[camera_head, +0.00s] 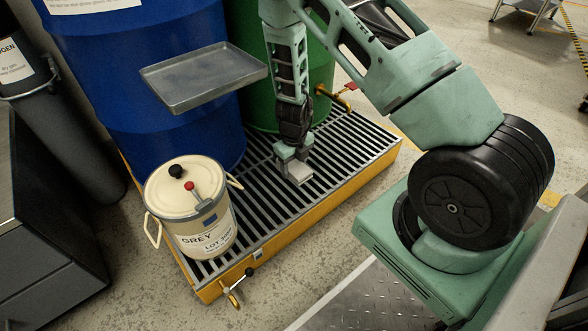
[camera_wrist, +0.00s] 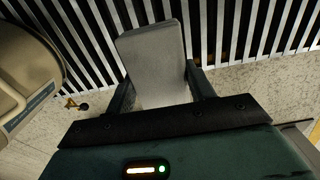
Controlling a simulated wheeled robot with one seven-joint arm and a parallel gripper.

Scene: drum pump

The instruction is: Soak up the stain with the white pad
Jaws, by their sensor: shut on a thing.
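The white pad (camera_head: 299,172) shows as a small pale block at the end of my arm, over the slatted deck of the yellow-edged spill pallet. In the wrist view the pad (camera_wrist: 154,52) is a flat whitish-grey block that sticks out between the two fingers. My gripper (camera_head: 291,154) points down and is shut on the pad. I cannot tell whether the pad touches the slats. I cannot make out a stain in either view; the arm and pad hide part of the deck.
A cream pail (camera_head: 190,215) marked GREY stands on the spill pallet (camera_head: 268,240), left of my gripper. A blue drum (camera_head: 120,70) and a green drum (camera_head: 318,70) stand behind. A grey tray (camera_head: 205,77) juts out before the blue drum. The pale floor in front is mostly clear.

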